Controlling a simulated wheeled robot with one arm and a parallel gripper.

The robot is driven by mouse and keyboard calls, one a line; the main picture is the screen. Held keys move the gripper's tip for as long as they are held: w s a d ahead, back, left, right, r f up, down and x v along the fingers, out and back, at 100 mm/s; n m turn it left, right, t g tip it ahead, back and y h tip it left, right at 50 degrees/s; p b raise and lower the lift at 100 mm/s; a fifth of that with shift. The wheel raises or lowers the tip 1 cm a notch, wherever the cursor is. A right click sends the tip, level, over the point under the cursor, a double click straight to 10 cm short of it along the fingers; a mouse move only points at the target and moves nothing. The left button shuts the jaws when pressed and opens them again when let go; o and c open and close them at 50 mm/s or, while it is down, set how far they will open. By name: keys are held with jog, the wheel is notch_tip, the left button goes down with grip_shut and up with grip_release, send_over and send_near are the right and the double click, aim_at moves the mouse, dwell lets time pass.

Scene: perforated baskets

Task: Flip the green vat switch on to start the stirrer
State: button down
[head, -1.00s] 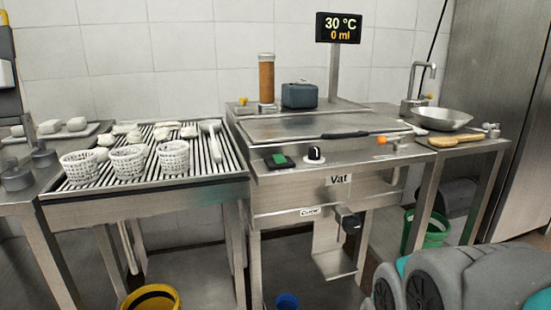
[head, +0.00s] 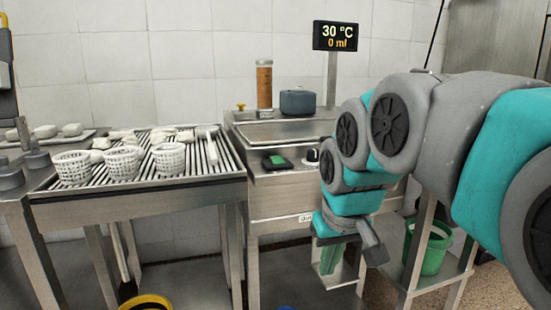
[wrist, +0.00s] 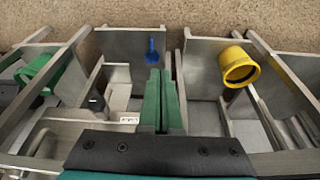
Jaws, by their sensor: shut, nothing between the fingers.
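The green vat switch (head: 278,161) sits on a black base on the front ledge of the steel vat (head: 270,200), left of the black knob (head: 312,156). My gripper (head: 328,262) hangs in front of the vat, pointing down, below and to the right of the switch and apart from it. Its green fingers are shut together with nothing between them, as the wrist view (wrist: 161,78) also shows. The switch cannot be made out in the wrist view. My arm hides the right part of the vat front.
A slatted draining table with white perforated baskets (head: 122,162) stands left of the vat. A display (head: 336,36) reads 30 °C and 0 ml. A brown cylinder (head: 264,85) stands behind.

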jog(key=w+a+r+t+y+b, duration=0.1)
jog(key=w+a+r+t+b, duration=0.1)
jog(key=w+r, duration=0.6)
jog(key=w+a+r+t+y+b, duration=0.1)
jog(key=w+a+r+t+b, duration=0.2)
jog(key=w+r, duration=0.6)
jog(key=shift+w+r+n+t+b, duration=0.3)
jog(key=shift+r+t+b, duration=0.65)
jog(key=shift+r, duration=1.85)
jog(key=shift+a+f, duration=0.1)
send_over(280, 161)
jog(key=f, duration=0.6)
jog(key=shift+s+f, duration=0.1)
jog(key=shift+s, duration=0.2)
jog(key=shift+w+f+b, duration=0.15)
jog(key=shift+f+b, duration=0.1)
jog(key=shift+f, duration=0.6)
jog(key=shift+w+f+b, duration=0.1)
jog(key=shift+f+b, duration=0.15)
jog(key=shift+f, duration=0.6)
